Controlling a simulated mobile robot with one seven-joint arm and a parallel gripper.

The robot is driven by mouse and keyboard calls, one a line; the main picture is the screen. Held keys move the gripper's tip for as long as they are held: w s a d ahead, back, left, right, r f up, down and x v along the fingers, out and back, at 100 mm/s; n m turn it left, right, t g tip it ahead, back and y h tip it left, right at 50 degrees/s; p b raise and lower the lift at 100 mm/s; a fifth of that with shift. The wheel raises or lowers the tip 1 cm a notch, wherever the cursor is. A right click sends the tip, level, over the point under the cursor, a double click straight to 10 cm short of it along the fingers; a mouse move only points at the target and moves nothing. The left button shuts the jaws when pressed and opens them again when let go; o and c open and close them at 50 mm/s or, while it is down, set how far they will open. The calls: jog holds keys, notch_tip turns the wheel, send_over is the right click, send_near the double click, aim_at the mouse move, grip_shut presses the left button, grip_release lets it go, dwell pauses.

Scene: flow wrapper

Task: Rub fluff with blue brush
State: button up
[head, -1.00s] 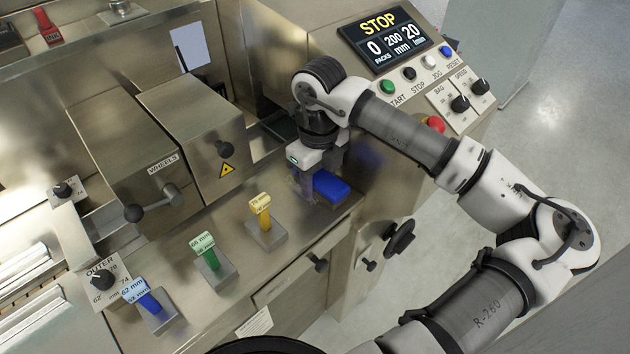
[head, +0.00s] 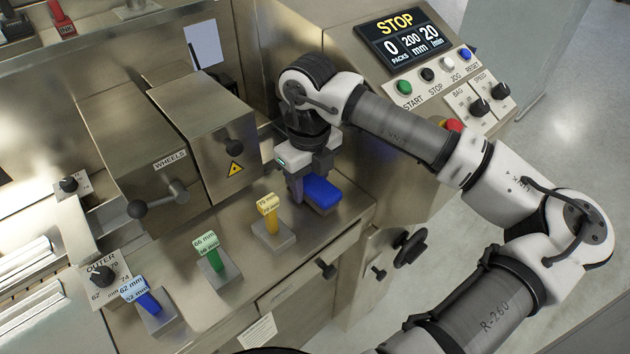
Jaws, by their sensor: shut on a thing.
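The blue brush (head: 322,192) is at the right end of the steel deck, in front of the machine. My gripper (head: 298,192) points down at its left end and is shut on it. Whether the brush touches the deck or hangs just above it I cannot tell. No fluff can be made out in this view.
Left of the brush stand a yellow tagged block (head: 268,208), a green one (head: 208,250) and a blue one (head: 143,297). The box marked WHEELS (head: 150,150) with its crank is behind them. The control panel (head: 430,75) reads STOP at the upper right.

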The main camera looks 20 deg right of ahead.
jog(key=shift+w+a+f, duration=0.15)
jog(key=shift+w+f, duration=0.05)
jog(key=shift+w, duration=0.25)
jog(key=shift+w+d+b, duration=0.3)
jog(key=shift+d+b, duration=0.2)
jog(key=shift+d, duration=0.35)
jog(key=shift+w+d+b, duration=0.3)
jog(key=shift+d+b, duration=0.2)
jog(key=shift+d, duration=0.35)
jog(key=shift+w+r, duration=0.15)
jog(key=shift+w, duration=0.1)
jog(key=shift+w+a+r, duration=0.1)
jog(key=shift+w+a, duration=0.05)
jog(key=shift+w, duration=0.25)
jog(key=shift+s+a+f+b, duration=0.15)
jog(key=shift+a+b, duration=0.15)
jog(key=shift+a, duration=0.15)
jog(key=shift+s+a+f+b, duration=0.1)
jog(key=shift+a+b, duration=0.2)
jog(key=shift+a, duration=0.1)
jog(key=shift+s+a+r, duration=0.1)
jog(key=shift+s+a, duration=0.05)
jog(key=shift+a, duration=0.35)
jog(key=shift+s+a+r, duration=0.1)
jog(key=shift+s+a, duration=0.05)
jog(key=shift+a, duration=0.3)
jog(key=shift+r+p, duration=1.25)
jog(key=shift+r, duration=1.7)
